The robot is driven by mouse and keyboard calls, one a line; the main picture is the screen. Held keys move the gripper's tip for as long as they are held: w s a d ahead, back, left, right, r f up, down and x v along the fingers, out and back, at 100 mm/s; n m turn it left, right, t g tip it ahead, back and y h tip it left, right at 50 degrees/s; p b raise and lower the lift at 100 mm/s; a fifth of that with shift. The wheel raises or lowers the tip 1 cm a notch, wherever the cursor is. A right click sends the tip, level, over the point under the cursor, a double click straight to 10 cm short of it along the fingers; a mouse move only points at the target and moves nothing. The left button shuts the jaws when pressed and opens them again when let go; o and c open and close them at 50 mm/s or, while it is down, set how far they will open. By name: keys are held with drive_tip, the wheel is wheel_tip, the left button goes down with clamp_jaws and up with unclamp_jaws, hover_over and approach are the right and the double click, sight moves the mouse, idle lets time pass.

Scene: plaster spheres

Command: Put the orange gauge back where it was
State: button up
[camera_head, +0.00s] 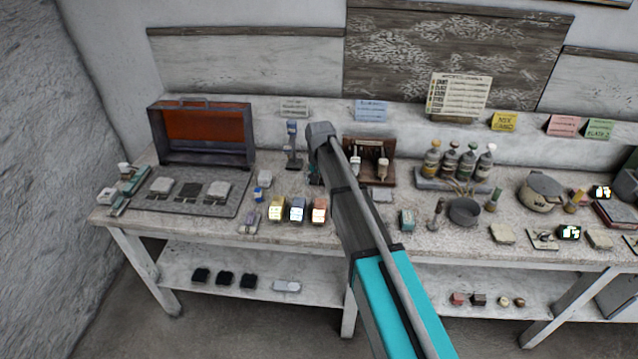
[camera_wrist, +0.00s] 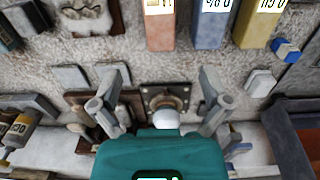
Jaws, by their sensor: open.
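The orange gauge (camera_head: 319,210) is a small block with a lit number display. It stands on the bench at the right end of a row with a blue gauge (camera_head: 298,209) and a yellow gauge (camera_head: 277,208). In the wrist view the orange gauge (camera_wrist: 160,30) is at the top middle, beyond my fingertips and apart from them. My gripper (camera_wrist: 160,102) is open. Its fingers are spread on either side of a white ball (camera_wrist: 166,118), which lies by a dark square plate. I see no gauge between the fingers. In the head view my arm hides most of my gripper.
A wooden rack (camera_head: 388,162) stands just right of my arm. A dark case with an orange lining (camera_head: 205,132) and a grey mat (camera_head: 190,206) are at the left. Bottles (camera_head: 450,163) and a dark bowl (camera_head: 464,212) stand to the right. Bench front edge is near the gauges.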

drive_tip(key=s+d, duration=2.2)
drive_tip(key=s, duration=0.4)
drive_tip(key=shift+d, duration=0.4)
